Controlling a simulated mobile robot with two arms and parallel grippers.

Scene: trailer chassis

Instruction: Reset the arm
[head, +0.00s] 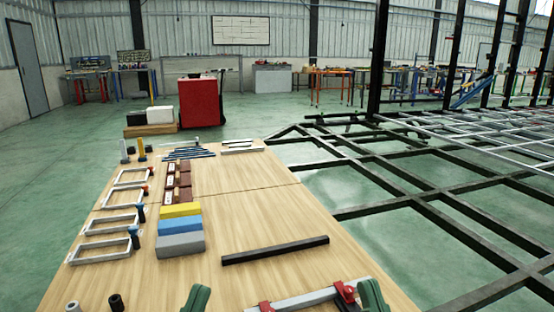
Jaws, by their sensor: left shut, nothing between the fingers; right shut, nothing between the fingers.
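My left gripper (196,298) shows as a dark green shape at the bottom edge of the head view, over the near part of the wooden table. My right gripper (373,295) shows as a similar green shape at the bottom, near the table's right edge. Both are shut and hold nothing. The rest of both arms is cut off by the bottom of the picture.
The wooden table (240,212) carries a black bar (275,251), a grey block (180,244), several clamp frames (108,224) at left, and a red-and-silver clamp (305,299) between my grippers. The dark chassis frame (395,202) lies right.

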